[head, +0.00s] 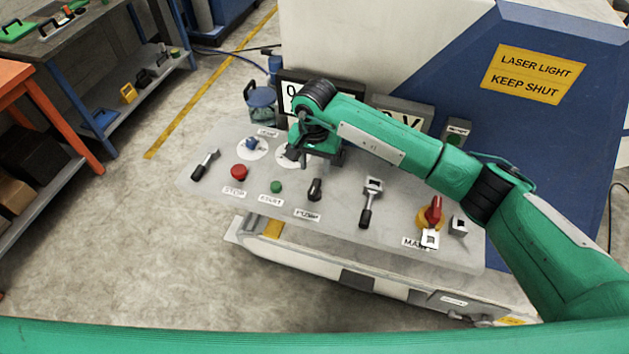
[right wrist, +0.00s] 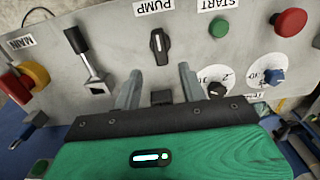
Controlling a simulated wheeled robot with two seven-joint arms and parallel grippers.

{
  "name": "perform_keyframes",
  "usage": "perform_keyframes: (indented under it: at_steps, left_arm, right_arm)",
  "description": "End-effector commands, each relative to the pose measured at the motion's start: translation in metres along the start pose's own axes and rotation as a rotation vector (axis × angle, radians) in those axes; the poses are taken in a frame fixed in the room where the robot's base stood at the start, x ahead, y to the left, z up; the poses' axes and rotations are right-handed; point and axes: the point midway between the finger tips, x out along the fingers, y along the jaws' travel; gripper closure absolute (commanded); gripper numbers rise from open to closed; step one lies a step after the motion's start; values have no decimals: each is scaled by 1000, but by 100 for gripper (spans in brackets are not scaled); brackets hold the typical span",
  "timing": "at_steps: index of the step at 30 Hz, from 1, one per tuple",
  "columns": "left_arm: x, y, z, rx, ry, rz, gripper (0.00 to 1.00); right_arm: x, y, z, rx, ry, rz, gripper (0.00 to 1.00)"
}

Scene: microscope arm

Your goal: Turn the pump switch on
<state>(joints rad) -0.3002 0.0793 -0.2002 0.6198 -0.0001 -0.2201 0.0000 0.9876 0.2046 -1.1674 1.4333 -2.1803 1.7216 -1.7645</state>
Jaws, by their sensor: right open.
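The pump switch (head: 315,189) is a small black rotary knob on the grey sloped panel, just above its PUMP label (head: 307,215). It also shows in the right wrist view (right wrist: 159,46), where its handle stands nearly upright in the picture with a light mark on it. My right gripper (head: 316,156) is over the panel behind the knob, on the far side from the label. In the right wrist view its two grey fingers (right wrist: 160,84) are apart and empty, pointing toward the knob without touching it. My left gripper is not in view.
On the panel (head: 340,222) are a red stop button (head: 239,172), a green start button (head: 276,187), a black-handled lever (head: 367,205) right of the knob, and a red main switch (head: 432,214). Another lever (head: 205,165) and a blue dial (head: 252,144) sit at the left.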

Motion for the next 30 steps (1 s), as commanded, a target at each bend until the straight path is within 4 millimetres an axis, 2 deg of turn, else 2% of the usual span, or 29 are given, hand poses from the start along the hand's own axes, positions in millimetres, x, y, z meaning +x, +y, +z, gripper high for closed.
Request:
perform_keyframes:
  at_steps: [1, 3, 12, 18, 26, 30]
  left_arm:
    - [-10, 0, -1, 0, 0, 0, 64]
    - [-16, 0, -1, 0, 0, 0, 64]
    - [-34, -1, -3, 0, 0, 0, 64]
    - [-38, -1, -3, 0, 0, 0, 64]
    - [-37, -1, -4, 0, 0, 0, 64]
    - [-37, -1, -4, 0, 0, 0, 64]
  right_arm:
    - [7, 1, 2, 0, -5, 3, 58]
    - [22, 0, 2, 2, -6, 2, 58]
    - [75, 0, 2, 2, -5, 0, 58]
    - [89, 0, 1, 0, -2, -2, 58]
    - [91, 0, 1, 0, -1, -2, 58]
    - [91, 0, 1, 0, -1, -2, 82]
